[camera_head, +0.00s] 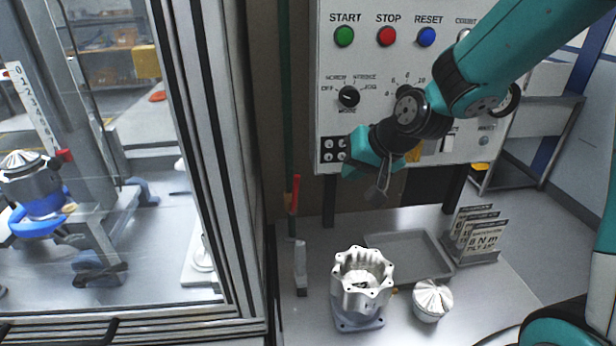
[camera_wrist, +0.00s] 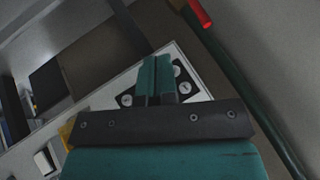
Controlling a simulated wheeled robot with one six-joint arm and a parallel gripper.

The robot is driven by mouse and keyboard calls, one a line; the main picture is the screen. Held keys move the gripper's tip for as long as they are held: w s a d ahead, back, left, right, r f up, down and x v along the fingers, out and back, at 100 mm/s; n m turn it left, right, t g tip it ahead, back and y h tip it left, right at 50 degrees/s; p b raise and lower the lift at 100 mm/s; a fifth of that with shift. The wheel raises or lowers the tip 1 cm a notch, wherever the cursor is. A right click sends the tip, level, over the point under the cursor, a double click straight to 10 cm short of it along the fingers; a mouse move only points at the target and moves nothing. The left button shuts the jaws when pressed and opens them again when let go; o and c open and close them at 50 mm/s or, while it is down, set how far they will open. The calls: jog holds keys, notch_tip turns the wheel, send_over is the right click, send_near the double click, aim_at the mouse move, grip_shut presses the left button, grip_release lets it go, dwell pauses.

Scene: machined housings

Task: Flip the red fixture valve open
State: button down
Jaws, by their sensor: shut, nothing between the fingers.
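The red valve handle (camera_head: 295,191) sits on the thin green vertical pipe (camera_head: 285,100) left of the control panel. The handle stands roughly upright, along the pipe. In the wrist view the red handle (camera_wrist: 201,14) shows at the top edge, partly cut off, with the green pipe (camera_wrist: 240,85) running down to the right. My gripper (camera_head: 377,194) is in front of the panel's lower edge, right of the handle and apart from it. In the wrist view my gripper (camera_wrist: 156,75) has its two fingers together with nothing between them.
The control panel (camera_head: 440,110) with buttons and a mode knob is behind my arm. On the bench stand a machined housing (camera_head: 361,283), a silver finned part (camera_head: 432,299), a grey tray (camera_head: 408,252) and printed cards (camera_head: 478,235). A framed glass panel (camera_head: 215,150) stands left of the pipe.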

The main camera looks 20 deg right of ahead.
aim_at(294, 196)
jog(key=w+a+f+p, duration=0.4)
jog(key=w+a+f, duration=0.2)
jog(key=shift+a+f, duration=0.25)
jog(key=shift+f, duration=0.05)
jog(key=shift+w, duration=0.15)
